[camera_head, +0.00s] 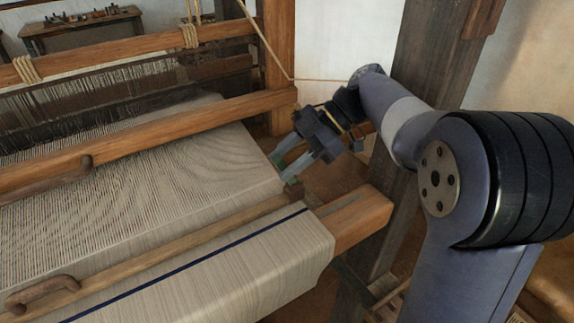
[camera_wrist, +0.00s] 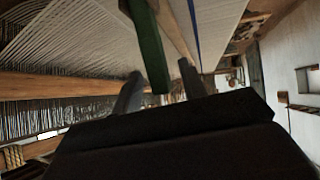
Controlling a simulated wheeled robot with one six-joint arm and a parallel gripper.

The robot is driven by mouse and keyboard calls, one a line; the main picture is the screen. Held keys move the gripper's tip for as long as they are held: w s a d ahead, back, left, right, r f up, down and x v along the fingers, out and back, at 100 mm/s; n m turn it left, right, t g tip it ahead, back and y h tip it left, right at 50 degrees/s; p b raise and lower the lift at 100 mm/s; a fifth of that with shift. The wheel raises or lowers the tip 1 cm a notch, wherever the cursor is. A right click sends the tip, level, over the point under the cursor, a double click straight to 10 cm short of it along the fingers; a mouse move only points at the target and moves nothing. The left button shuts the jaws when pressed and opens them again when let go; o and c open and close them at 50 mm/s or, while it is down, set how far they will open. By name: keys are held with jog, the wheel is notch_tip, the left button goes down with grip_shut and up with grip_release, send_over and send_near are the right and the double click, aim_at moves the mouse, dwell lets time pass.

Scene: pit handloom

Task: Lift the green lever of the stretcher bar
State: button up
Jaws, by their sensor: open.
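The green lever (camera_wrist: 148,45) shows in the wrist view as a flat green bar running down from the top edge, its near end between my two fingers. In the head view only small green bits (camera_head: 290,182) show by my fingertips; the rest is hidden. The stretcher bar (camera_head: 150,250) is a long wooden strip across the cloth; its right end lies near my gripper. It also appears beside the lever in the wrist view (camera_wrist: 176,30). My gripper (camera_head: 281,167) is open at the cloth's right edge, one finger on each side of the lever. I cannot tell whether they touch.
Pale woven cloth (camera_head: 240,262) with a dark blue stripe wraps over the front beam (camera_head: 358,214). A wooden cross beam (camera_head: 190,128) and loom post (camera_head: 279,60) stand behind my gripper. A dark post (camera_head: 425,60) rises behind my arm. A cord hangs above.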

notch_tip(320, 180, up, 8)
jog(key=shift+r, duration=0.25)
